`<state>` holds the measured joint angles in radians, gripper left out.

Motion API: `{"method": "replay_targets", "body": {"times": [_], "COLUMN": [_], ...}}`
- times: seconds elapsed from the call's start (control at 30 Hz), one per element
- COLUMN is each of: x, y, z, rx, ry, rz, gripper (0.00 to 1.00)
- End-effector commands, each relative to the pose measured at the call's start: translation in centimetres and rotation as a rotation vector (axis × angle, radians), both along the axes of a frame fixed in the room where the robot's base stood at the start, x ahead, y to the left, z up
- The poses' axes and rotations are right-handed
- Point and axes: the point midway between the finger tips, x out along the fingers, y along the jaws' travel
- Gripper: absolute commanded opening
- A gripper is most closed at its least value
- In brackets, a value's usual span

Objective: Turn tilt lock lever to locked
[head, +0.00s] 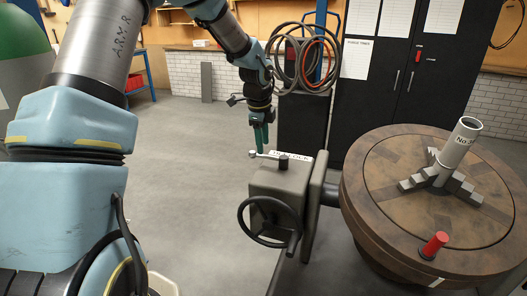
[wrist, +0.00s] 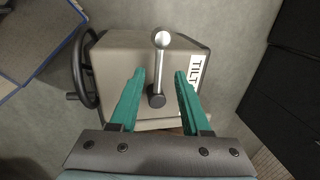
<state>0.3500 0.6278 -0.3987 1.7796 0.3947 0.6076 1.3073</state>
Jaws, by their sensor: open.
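The tilt lock lever (head: 268,156) is a short metal rod with a ball knob, on top of a grey box housing (head: 275,182). In the head view it points left from its dark hub (head: 283,161). In the wrist view the lever (wrist: 160,65) runs up the picture from the hub. My gripper (head: 260,145), with green fingers, points down just above the lever. In the wrist view my gripper (wrist: 159,73) is open, with one finger on each side of the lever in the picture. I cannot tell whether either finger touches it. A label starting "TILT" (wrist: 196,73) is partly hidden.
A handwheel (head: 270,222) is on the housing's front. A round table (head: 400,205) to the right carries a tilted tube (head: 458,150) in a stepped chuck and a red-topped pin (head: 435,243). Dark cabinets (head: 410,70) stand behind.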

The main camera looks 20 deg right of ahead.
Motion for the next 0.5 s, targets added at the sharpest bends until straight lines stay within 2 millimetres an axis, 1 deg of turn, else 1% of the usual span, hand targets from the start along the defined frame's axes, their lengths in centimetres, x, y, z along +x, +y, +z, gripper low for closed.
{"method": "replay_targets", "body": {"times": [0.1,0.3,0.4,0.5], "x": [-0.3,-0.8,-1.0,-1.1], "y": [0.3,0.7,0.8,0.9], "z": [2.4,5.6,6.6,7.0], "rx": [-0.003,-0.002,-0.002,-0.001], "ry": [-0.005,-0.004,-0.002,-0.002], "rz": [0.001,0.0,0.001,0.0], "gripper": [0.47,0.47,0.47,0.47]}}
